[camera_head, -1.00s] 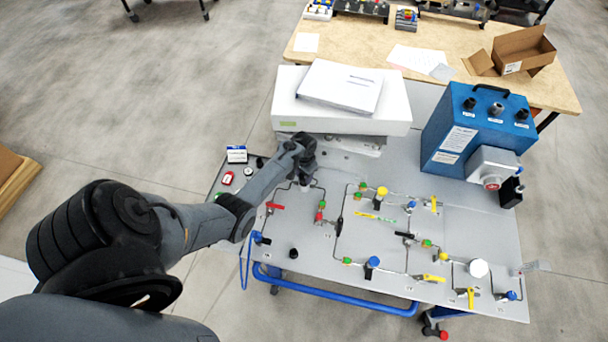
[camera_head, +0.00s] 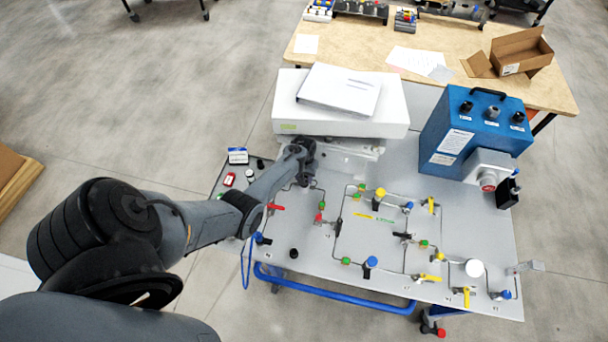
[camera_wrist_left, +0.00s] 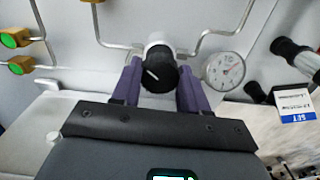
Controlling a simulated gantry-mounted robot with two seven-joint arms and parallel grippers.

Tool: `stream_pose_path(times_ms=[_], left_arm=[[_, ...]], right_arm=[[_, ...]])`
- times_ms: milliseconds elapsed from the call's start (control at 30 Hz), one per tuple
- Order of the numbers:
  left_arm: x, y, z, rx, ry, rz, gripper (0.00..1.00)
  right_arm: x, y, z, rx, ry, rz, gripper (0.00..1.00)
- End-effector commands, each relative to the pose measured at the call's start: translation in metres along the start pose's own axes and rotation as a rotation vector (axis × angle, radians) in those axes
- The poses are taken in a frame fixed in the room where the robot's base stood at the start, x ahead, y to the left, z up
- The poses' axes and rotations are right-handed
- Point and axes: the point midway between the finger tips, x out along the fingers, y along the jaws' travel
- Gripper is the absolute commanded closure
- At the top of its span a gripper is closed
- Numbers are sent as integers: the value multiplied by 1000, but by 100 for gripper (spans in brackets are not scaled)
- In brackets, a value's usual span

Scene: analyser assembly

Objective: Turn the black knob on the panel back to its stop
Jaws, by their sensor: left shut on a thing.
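The black knob (camera_wrist_left: 160,75) with a white pointer line sits on a pale fitting on the panel (camera_head: 325,260). In the left wrist view the line slants from upper left to lower right. My left gripper (camera_wrist_left: 159,76) has its two purple fingers on either side of the knob and is shut on it. In the head view my left gripper (camera_head: 303,172) is at the panel's back left, in front of the white box, and hides the knob. My right gripper is not in view.
A round dial gauge (camera_wrist_left: 224,71) is close right of the fingers. A white box (camera_head: 340,118) stands just behind the gripper. Thin tubes with coloured valves spread right across the panel. A blue case (camera_head: 470,130) stands at the back right. A small blue-white box (camera_head: 238,156) lies left.

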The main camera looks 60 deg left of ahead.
Motion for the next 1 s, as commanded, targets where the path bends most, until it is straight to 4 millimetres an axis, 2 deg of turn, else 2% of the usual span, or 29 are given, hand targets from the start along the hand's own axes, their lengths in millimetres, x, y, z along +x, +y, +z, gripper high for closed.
stream_pose_path(times_ms=[400,1000], left_arm=[[-1,2,0,-398,-1,2,87],[1,2,-1,-967,0,2,87]], right_arm=[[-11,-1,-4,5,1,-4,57],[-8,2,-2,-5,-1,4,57]])
